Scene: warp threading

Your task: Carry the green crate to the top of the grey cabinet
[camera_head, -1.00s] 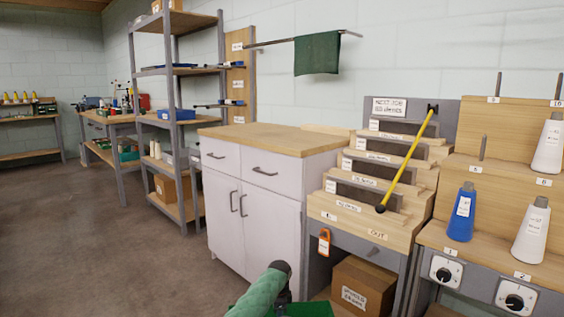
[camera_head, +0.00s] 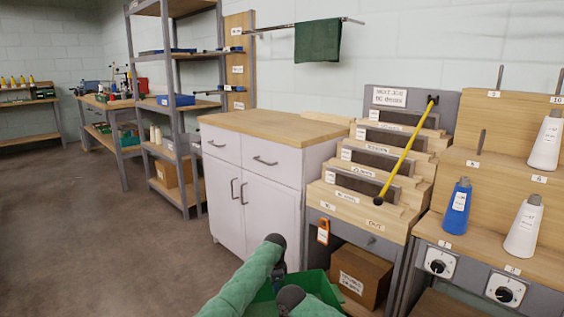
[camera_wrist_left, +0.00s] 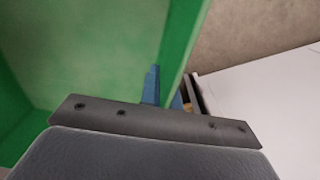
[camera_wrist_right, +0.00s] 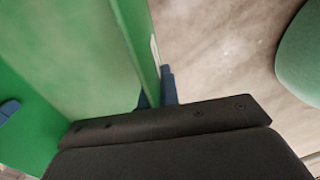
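The green crate (camera_head: 316,284) is at the bottom of the head view, partly hidden by my arms and cut off by the frame. It is in front of the light grey cabinet (camera_head: 255,200), below its wooden top (camera_head: 265,127). My left gripper (camera_head: 279,272) is shut on a crate wall; in the left wrist view blue fingers (camera_wrist_left: 165,95) sit on both sides of the wall (camera_wrist_left: 180,50). My right gripper (camera_wrist_right: 156,95) is shut on another crate wall (camera_wrist_right: 135,40), with a finger on each side. The crate's inside looks empty where visible.
The cabinet top is bare. Right of it stands a stepped wooden rack (camera_head: 365,180) with a yellow rod (camera_head: 405,155), with a cardboard box (camera_head: 360,275) below. A shelf unit (camera_head: 178,100) stands behind to the left. A green cloth (camera_head: 317,42) hangs above. Floor at left is clear.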

